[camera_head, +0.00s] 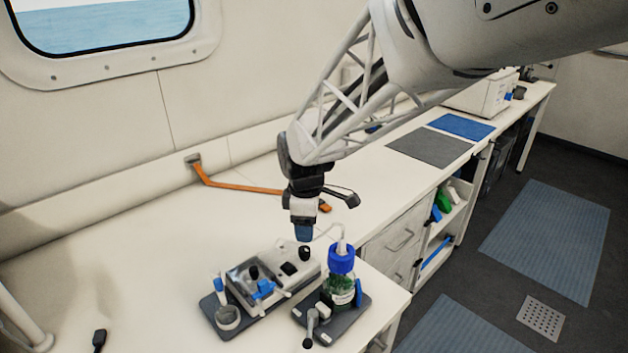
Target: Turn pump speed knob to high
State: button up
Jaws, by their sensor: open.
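A pale pump unit (283,281) sits on the bench at the lower middle. A black knob (304,253) stands on its right part; it looks like the pump speed knob, but its markings and setting are too small to read. My gripper (304,238) points down just above this knob, with its blue-grey fingertips close to the knob's top. I cannot tell whether they touch it. The gripper is open, though the gap between the fingers is hard to see. A second black knob (254,272) and a blue valve (263,289) are farther left on the same set-up.
A blue-capped bottle (341,262) with green contents stands on a dark base just right of my gripper, with a thin tube at its cap. A small cup (228,317) stands at left. An orange strap (240,188) lies behind. The bench at left is mostly clear.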

aim_at(304, 249)
jog(key=shift+a+f, duration=0.25)
jog(key=shift+f, duration=0.1)
jog(key=shift+f, duration=3.8)
jog(key=c, duration=0.9)
